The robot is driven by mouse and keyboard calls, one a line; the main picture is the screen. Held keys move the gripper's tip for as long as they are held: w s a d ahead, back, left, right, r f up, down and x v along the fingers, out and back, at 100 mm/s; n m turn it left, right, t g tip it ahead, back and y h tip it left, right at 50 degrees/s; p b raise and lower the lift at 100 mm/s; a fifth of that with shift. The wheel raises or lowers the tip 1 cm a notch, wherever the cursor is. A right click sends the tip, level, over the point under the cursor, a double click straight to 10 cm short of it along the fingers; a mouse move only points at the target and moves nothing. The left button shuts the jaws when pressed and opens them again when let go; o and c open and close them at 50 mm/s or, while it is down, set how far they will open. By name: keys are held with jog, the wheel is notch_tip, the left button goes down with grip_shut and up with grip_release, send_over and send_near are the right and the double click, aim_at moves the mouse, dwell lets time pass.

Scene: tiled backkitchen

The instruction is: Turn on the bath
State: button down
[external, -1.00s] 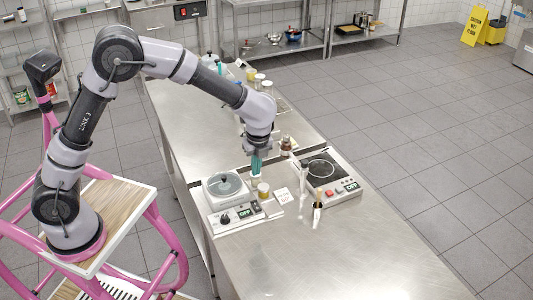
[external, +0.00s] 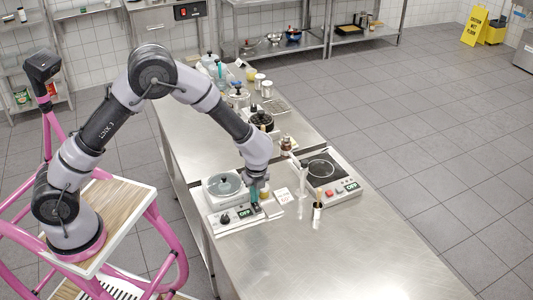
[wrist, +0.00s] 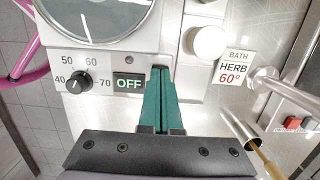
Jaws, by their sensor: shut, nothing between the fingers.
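Beside the knob a display (wrist: 129,83) reads OFF in green. My gripper (external: 254,203) is shut and empty, its teal fingertips (wrist: 160,72) over the panel just right of the display. The fingers hide the panel part under them; I cannot tell whether they touch it. A card (wrist: 235,72) reads BATH HERB 60°.
Right of the bath are a metal stand (external: 301,193), a small cup with a stick (external: 317,213) and a hotplate (external: 333,178) reading OFF. Pots and jars stand farther back. The front counter (external: 350,255) is clear.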

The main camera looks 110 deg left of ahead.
jog(key=shift+f, duration=0.1)
dwell(0.3)
jog(key=shift+s+a+f+h, duration=0.15)
jog(key=shift+f+h, duration=0.05)
jog(key=shift+h, duration=0.1)
jog(key=shift+w+d+r, duration=0.2)
jog(key=shift+w+d, duration=0.4)
jog(key=shift+w, duration=0.05)
notch_tip(320, 180, up, 14)
jog(key=s+a, duration=0.1)
jog(key=shift+s+a, duration=0.15)
jog(key=shift+s, duration=0.05)
dwell(0.3)
